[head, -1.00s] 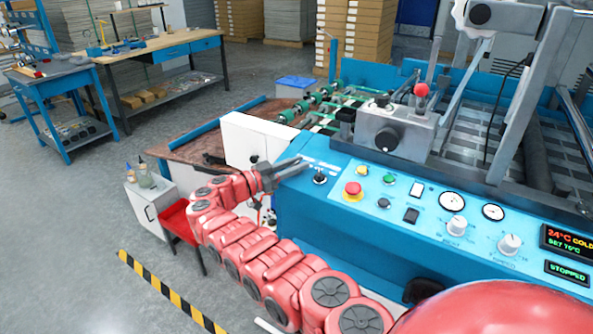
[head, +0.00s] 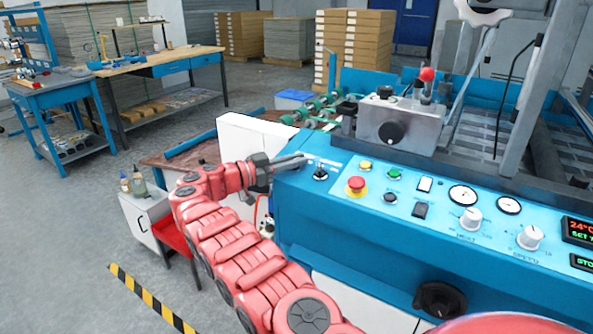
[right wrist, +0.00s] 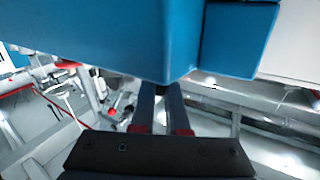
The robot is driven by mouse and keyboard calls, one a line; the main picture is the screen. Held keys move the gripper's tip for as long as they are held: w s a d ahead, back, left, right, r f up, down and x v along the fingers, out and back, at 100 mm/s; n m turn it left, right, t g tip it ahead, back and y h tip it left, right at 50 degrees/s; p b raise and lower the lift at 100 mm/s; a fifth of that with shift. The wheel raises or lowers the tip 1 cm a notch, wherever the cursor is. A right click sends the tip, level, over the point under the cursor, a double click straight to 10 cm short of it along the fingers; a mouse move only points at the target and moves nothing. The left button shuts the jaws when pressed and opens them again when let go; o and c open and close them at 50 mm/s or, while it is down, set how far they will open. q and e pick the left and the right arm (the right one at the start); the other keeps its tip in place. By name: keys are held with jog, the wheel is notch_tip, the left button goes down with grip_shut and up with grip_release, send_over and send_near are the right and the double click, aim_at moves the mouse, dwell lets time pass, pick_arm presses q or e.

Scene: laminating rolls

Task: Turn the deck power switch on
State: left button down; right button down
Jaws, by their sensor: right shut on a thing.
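The blue machine deck (head: 300,205) carries a control panel. A small black toggle switch (head: 320,173) stands near its left end, beside white lettering too small to read. It looks upright; I cannot tell whether it is on. My right gripper (head: 304,160) reaches in at the panel's left end, its tips just left of and behind the switch, with a small gap in the picture. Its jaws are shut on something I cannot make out. In the right wrist view, the fingers (right wrist: 164,108) run up to the blue casing (right wrist: 130,40), which hides their tips. My left gripper is not in view.
Right of the switch are a red emergency button (head: 356,184), small yellow and green buttons, rocker switches, gauges and white knobs (head: 470,218). A grey block with a black knob (head: 391,132) stands behind. A white box (head: 240,137) is behind my gripper. Floor at left is open.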

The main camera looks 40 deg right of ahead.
jog(key=shift+w+a+f, duration=0.1)
jog(key=shift+a+f, duration=0.2)
jog(key=shift+f, duration=0.15)
jog(key=c, duration=0.9)
grip_release()
jog(key=shift+a, duration=0.15)
jog(key=shift+c, duration=0.2)
jog(key=shift+w+f, duration=0.1)
jog(key=shift+w, duration=0.05)
